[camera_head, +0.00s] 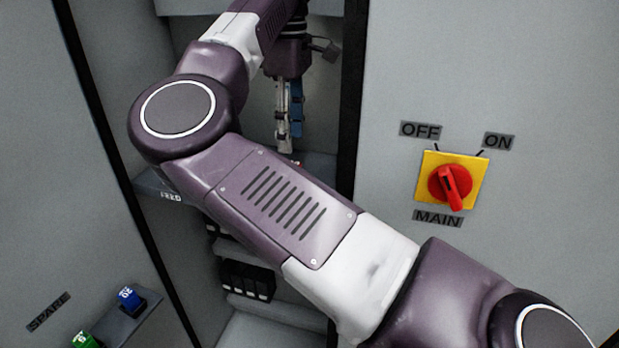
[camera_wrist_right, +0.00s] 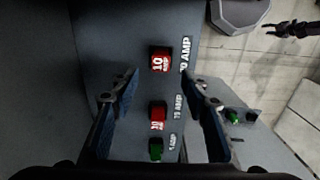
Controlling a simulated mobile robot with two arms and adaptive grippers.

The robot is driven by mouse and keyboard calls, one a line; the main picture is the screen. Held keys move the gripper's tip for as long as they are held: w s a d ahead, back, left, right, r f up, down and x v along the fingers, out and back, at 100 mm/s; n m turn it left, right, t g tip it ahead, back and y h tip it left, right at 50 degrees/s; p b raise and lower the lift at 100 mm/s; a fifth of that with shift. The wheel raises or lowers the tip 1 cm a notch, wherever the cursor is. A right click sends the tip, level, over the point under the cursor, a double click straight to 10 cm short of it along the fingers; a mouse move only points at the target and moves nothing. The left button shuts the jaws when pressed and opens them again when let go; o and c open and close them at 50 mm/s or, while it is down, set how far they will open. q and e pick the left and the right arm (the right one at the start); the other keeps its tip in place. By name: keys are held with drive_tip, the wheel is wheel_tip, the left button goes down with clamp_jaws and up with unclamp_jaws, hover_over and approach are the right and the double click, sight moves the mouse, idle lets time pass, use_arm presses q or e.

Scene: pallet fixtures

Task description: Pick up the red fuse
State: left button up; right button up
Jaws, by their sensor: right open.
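Two red fuses stand on a dark panel in the right wrist view. One (camera_wrist_right: 161,60) is marked 10 and sits ahead of the fingertips, beside a "10 AMP" label. The other red fuse (camera_wrist_right: 157,112) shows nearer, between the fingers. My right gripper (camera_wrist_right: 160,84) is open and empty, with one finger on each side of the fuse row. In the head view my right gripper (camera_head: 289,122) reaches into the cabinet; my own arm hides most of the fuse row. A dark jointed shape (camera_wrist_right: 295,28) at the wrist view's top right may be my left gripper.
A green fuse (camera_wrist_right: 155,148) stands in the same row. A "SPARE" ledge at the head view's lower left holds a blue fuse (camera_head: 130,300) and a green fuse (camera_head: 86,341). A red main switch (camera_head: 450,187) is on the right-hand panel. Cabinet walls flank the right gripper.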

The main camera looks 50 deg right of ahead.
wheel_tip(320, 180, down, 2)
drive_tip(key=f+p, duration=0.1)
drive_tip(key=f, duration=0.4)
drive_tip(key=shift+s+f, duration=0.1)
drive_tip(key=shift+s, duration=0.1)
drive_tip(key=shift+f, duration=0.25)
drive_tip(key=shift+w+f, duration=0.1)
drive_tip(key=shift+f, duration=0.05)
drive_tip(key=shift+c, duration=0.3)
use_arm(q)
drive_tip(key=shift+w+a+r, duration=0.1)
drive_tip(key=shift+w+r, duration=0.3)
drive_tip(key=shift+r, duration=0.25)
use_arm(e)
clamp_jaws()
